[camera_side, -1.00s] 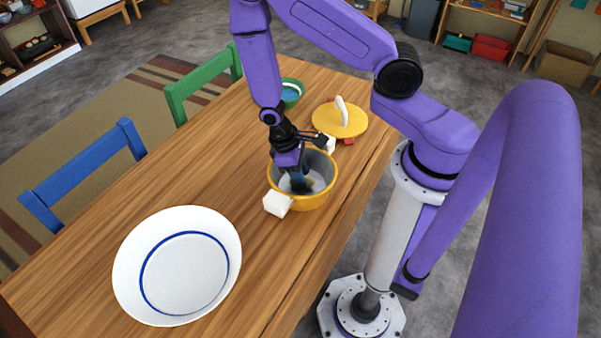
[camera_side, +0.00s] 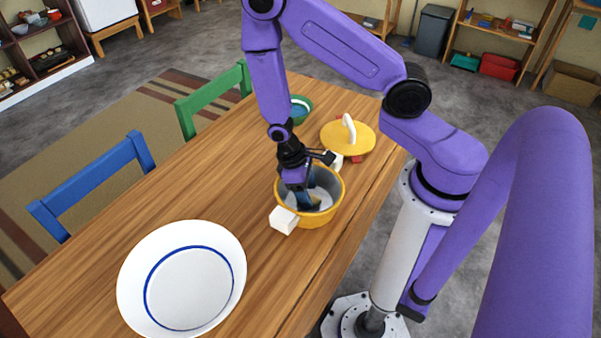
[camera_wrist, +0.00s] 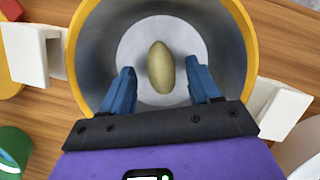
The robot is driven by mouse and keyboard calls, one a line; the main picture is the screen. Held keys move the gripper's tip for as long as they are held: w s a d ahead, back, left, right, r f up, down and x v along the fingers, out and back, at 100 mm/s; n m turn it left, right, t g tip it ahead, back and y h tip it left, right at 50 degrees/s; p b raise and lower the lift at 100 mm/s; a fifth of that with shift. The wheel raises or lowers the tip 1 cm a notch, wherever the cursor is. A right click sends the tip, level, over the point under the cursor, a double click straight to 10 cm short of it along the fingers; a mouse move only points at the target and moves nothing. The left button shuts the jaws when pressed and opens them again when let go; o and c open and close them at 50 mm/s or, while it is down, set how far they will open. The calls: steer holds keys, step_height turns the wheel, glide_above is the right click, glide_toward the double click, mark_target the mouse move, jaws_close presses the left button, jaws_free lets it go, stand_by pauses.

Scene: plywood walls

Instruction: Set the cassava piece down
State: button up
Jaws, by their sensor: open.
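The cassava piece (camera_wrist: 160,67) is a smooth olive-tan oval. In the wrist view it lies over the pale floor of a yellow-rimmed pot (camera_wrist: 249,30), whose grey inside shows around it. My gripper (camera_wrist: 162,80) is open, with one blue finger on each side of the piece's near end and visible gaps between. In the side view my gripper (camera_side: 308,202) reaches down into the pot (camera_side: 318,220). I cannot make out the piece clearly there.
The pot has white blocky handles (camera_side: 284,220). A yellow lid (camera_side: 348,137) and a green bowl (camera_side: 301,107) stand behind it. A large white bowl with a blue ring (camera_side: 128,281) is at the front left. Bare wood lies left of the pot.

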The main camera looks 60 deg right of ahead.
steer(key=v, duration=1.1)
steer(key=s+a+r+n+t+y, duration=0.1)
steer(key=s+a+r+n+t, duration=0.1)
steer(key=s+r+n, duration=0.6)
steer(key=s+r+t, duration=0.1)
steer(key=s+r, duration=0.6)
steer(key=shift+y, duration=0.3)
